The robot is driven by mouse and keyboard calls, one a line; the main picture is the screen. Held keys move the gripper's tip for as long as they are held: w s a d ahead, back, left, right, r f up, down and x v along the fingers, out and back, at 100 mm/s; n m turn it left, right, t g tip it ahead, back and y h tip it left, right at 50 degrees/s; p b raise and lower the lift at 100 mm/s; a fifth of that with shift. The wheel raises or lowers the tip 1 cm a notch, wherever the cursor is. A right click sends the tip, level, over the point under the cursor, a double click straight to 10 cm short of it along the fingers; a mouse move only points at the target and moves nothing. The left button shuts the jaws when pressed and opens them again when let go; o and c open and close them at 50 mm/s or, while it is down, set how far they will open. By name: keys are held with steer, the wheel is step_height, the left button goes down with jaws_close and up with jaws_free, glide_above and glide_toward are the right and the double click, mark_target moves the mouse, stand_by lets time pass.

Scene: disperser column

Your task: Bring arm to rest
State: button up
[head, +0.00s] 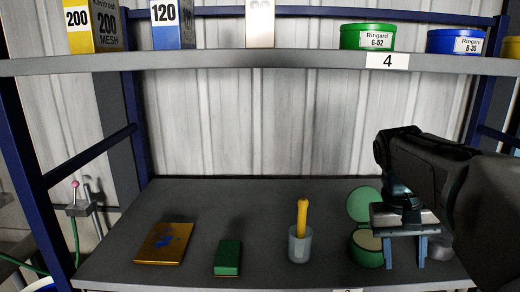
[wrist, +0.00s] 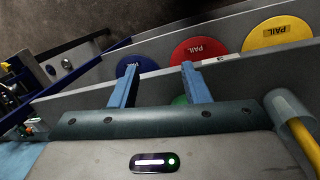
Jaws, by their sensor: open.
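My gripper (head: 405,250) is at the right of the lower shelf in the head view, at the end of my arm, pointing down. Its two blue fingers are apart with nothing seen between them. In the wrist view my gripper (wrist: 156,82) also shows its fingers spread wide. A green open container (head: 367,248) with pale contents stands just left of the fingers in the head view, and its round green lid (head: 364,204) is behind it. I cannot tell whether a finger touches the container.
On the lower shelf (head: 180,205) are a yellow plate with blue marks (head: 164,243), a green block (head: 228,257) and a cup (head: 300,245) holding a yellow handle (head: 302,215). An upper shelf (head: 250,61) holds boxes and tins above. The shelf's middle back is clear.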

steer(key=s+a+f+n+t+y+b, duration=0.1)
steer(key=s+a+f+t, duration=0.1)
steer(key=s+a+f, duration=0.2)
steer(key=s+a+f+n+t+y+b, duration=0.1)
steer(key=s+a+f+n+t, duration=0.1)
steer(key=a+f, duration=0.6)
steer(key=shift+s+f+t, duration=0.35)
steer(key=shift+s+t, duration=0.25)
steer(key=shift+s, duration=0.4)
